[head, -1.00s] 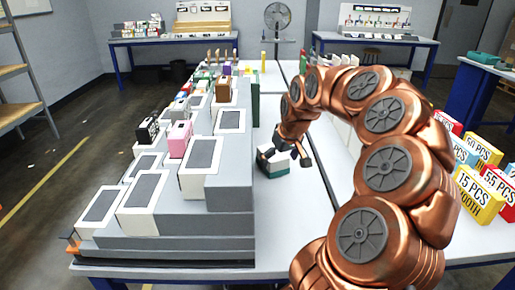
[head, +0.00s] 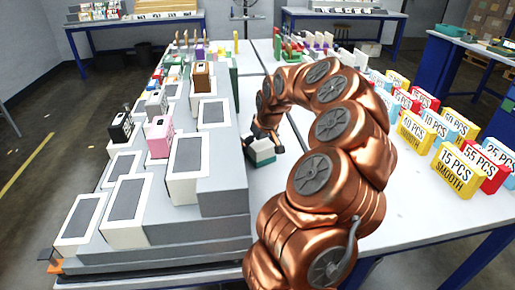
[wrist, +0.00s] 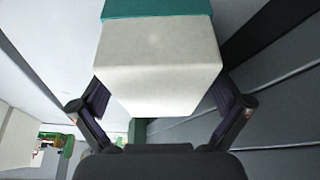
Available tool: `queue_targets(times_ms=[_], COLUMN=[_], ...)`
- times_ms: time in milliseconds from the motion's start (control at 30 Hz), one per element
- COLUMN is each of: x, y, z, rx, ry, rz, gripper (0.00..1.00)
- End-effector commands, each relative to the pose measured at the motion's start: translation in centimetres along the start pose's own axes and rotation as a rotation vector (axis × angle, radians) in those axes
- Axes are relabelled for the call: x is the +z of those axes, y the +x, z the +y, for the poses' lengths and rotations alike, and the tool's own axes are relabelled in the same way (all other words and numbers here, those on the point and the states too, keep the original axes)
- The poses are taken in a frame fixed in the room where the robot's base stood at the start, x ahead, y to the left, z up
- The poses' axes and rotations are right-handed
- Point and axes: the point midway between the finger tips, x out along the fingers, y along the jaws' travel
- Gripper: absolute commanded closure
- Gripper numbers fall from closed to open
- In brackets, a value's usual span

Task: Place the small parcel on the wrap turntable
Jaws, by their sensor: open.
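A white and teal box-shaped thing (head: 263,155) stands on the table (head: 283,186) right of the grey stepped stand; I cannot tell whether it is the small parcel or another item. In the wrist view its white block (wrist: 158,70) with a teal part fills the space between my fingers. My gripper (head: 266,143) is right at it, fingers open on either side; it also shows in the wrist view (wrist: 162,108). I see gaps near the fingertips, and no clear grip. I cannot make out the wrap turntable for certain.
The grey stepped stand (head: 215,225) carries several white-framed dark panels and small machines, including a pink one (head: 159,137) and a black one (head: 121,127). Numbered colored boxes (head: 456,172) stand on the table at right. The table's front right is bare.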

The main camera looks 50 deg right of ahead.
Motion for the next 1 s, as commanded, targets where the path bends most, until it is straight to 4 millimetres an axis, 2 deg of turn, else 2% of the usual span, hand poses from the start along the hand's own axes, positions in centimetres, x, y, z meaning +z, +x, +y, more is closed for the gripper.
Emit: queue_targets(times_ms=[100, 333, 1000], x=[0.10, 0.08, 0.09], y=[0.90, 0.99, 1.00], z=[0.07, 0.09, 0.07], rx=[0.000, 0.000, 0.000], ry=[0.001, 0.001, 0.001], rz=[-0.002, 0.000, -0.001], gripper=[0.00, 0.01, 0.71])
